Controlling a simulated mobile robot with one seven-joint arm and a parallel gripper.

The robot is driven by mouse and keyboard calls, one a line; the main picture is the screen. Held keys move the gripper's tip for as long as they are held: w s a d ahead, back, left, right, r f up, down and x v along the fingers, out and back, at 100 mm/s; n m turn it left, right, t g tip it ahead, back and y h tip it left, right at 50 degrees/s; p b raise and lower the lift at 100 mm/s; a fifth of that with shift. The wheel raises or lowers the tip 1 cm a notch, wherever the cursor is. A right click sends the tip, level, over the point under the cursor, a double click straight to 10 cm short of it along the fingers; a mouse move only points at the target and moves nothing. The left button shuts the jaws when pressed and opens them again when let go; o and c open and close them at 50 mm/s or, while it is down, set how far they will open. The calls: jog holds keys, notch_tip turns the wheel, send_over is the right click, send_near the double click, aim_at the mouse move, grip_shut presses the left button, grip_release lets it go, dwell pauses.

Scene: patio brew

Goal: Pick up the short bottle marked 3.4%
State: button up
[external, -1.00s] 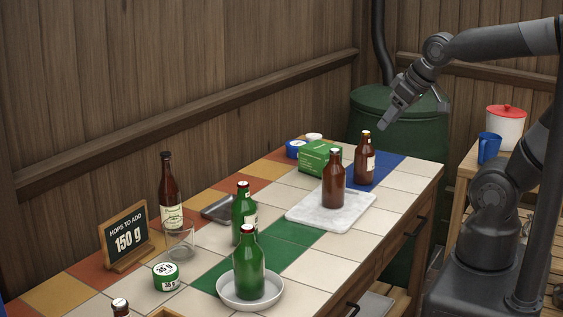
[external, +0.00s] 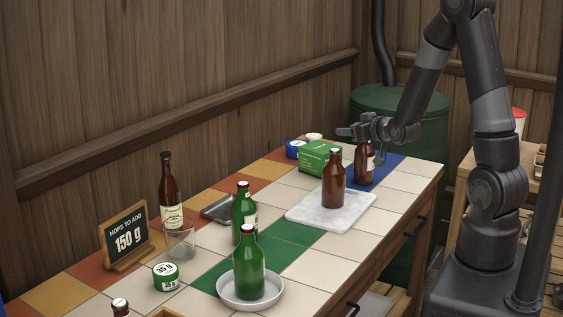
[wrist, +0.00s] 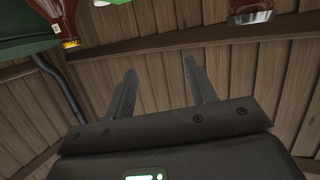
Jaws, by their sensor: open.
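Several bottles stand on the tiled counter; I cannot read 3.4% on any. A short brown bottle (external: 364,167) with a pale label stands on the blue tiles at the far end. Another brown bottle (external: 333,182) stands on the white board. Green bottles stand nearer, one on tiles (external: 243,212) and one in a white dish (external: 248,270). My gripper (external: 360,144) is open and empty beside the top of the far brown bottle, partly covering it. In the wrist view, a brown bottle (wrist: 57,12) shows at the upper left, outside my spread fingers (wrist: 163,88).
A green box (external: 319,158) stands close to the far brown bottle. The white board (external: 305,212) lies just nearer. A tall dark bottle (external: 170,195), a glass (external: 180,243) and a hops sign (external: 126,238) stand along the left side. A wooden wall runs behind the counter.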

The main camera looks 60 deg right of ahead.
jog(key=s+d+f+m+t+h, duration=0.1)
jog(key=s+d+f+h, duration=0.1)
jog(key=d+f, duration=0.3)
jog(key=m+t+h, duration=0.2)
jog(key=h, duration=0.1)
send_over(365, 157)
jog(key=w+d, duration=0.1)
jog(key=d, duration=0.2)
jog(key=shift+w+f, duration=0.2)
jog(key=shift+f, duration=0.35)
grip_shut()
dwell(0.5)
